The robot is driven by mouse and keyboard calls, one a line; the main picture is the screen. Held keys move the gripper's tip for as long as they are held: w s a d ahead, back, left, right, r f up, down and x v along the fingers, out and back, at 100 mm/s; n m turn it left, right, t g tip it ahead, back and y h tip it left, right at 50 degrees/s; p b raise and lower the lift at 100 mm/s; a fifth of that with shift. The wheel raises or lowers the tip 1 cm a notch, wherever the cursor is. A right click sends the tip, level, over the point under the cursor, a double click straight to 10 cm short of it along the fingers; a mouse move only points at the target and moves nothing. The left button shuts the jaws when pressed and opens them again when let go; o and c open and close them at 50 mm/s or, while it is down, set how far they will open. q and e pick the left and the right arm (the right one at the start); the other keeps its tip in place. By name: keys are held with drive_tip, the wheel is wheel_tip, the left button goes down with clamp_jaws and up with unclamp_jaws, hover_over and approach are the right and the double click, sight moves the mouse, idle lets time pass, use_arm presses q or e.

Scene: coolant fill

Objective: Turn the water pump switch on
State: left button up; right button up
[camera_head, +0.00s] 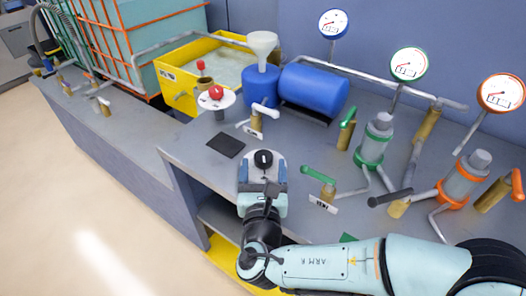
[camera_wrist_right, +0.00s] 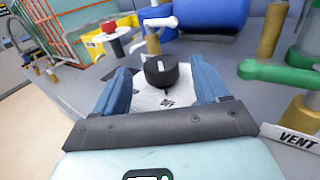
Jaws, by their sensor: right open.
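A black rotary switch knob (camera_head: 263,158) sits on a white plate on the grey bench. In the right wrist view the knob (camera_wrist_right: 162,71) has a white pointer mark, and the plate (camera_wrist_right: 168,101) reads "OFF" in front of it. My right gripper (camera_head: 262,170) is open over the plate. In the wrist view its blue fingers stand left and right of the knob, with visible gaps on both sides. I cannot tell how far the fingertips are above the plate. My left gripper is not in view.
A green-handled valve (camera_head: 319,175) with a "VENT" label (camera_wrist_right: 294,139) stands right of my gripper. A dark square pad (camera_head: 226,145), a red knob on a white disc (camera_head: 216,93) and a white-handled valve (camera_head: 264,109) are behind. A blue cylinder (camera_head: 314,89) and gauges stand farther back.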

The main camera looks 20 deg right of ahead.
sight(264, 150)
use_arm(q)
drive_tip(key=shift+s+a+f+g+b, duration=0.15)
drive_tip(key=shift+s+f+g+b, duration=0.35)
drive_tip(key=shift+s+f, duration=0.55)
use_arm(e)
drive_tip(key=x, duration=0.6)
drive_tip(key=shift+w+d, duration=0.1)
drive_tip(key=shift+w, duration=0.1)
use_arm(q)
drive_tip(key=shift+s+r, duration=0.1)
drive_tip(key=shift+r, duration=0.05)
use_arm(e)
drive_tip(key=shift+c, duration=0.4)
drive_tip(key=c, duration=0.9)
